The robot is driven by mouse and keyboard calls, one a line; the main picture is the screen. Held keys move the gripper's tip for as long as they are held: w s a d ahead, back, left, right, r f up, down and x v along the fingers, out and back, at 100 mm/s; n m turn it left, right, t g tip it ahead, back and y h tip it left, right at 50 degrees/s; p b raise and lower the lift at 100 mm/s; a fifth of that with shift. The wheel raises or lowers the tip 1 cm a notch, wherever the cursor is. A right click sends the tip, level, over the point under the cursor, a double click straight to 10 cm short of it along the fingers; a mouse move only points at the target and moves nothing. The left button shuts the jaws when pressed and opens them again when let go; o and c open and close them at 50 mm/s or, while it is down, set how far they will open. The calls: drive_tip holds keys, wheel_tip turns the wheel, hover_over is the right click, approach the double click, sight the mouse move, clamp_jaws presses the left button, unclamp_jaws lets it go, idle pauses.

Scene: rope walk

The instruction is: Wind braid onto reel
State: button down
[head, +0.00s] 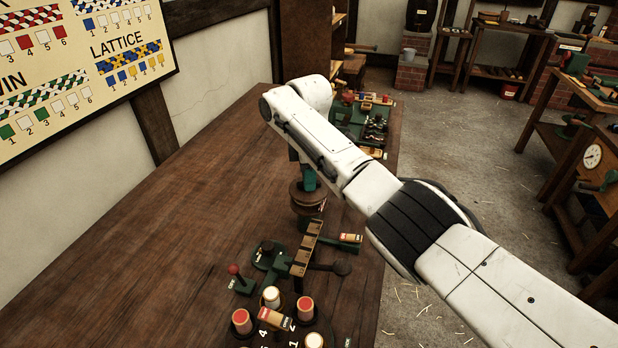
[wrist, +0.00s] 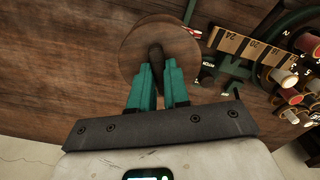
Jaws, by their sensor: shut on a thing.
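The reel (head: 307,199) is a brown wooden spool standing on the workbench; its round top disc (wrist: 131,50) fills the upper middle of the wrist view. My gripper (wrist: 157,68) has teal fingers, close together around a dark upright peg (wrist: 156,52) on the disc. In the head view my gripper (head: 308,178) is directly above the reel, partly hidden by my arm. Bobbins with red and white tops (head: 241,318) stand on a dark round plate at the near end; they also show at right in the wrist view (wrist: 285,77). I cannot make out any braid on the reel.
A numbered wooden scale (head: 306,247) lies between reel and bobbins, beside a green bracket (head: 270,256). A red-knobbed lever (head: 233,270) stands left of it. Tools (head: 375,130) crowd the bench's far end. The bench's left side (head: 150,240) is clear.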

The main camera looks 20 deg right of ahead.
drive_tip(key=n, duration=0.6)
drive_tip(key=n+b, duration=0.1)
drive_tip(key=n, duration=0.5)
drive_tip(key=shift+r+n, duration=0.1)
drive_tip(key=shift+n, duration=0.3)
idle(0.3)
drive_tip(key=c, duration=1.1)
unclamp_jaws()
wheel_tip(320, 180, up, 11)
drive_tip(key=shift+b, duration=0.35)
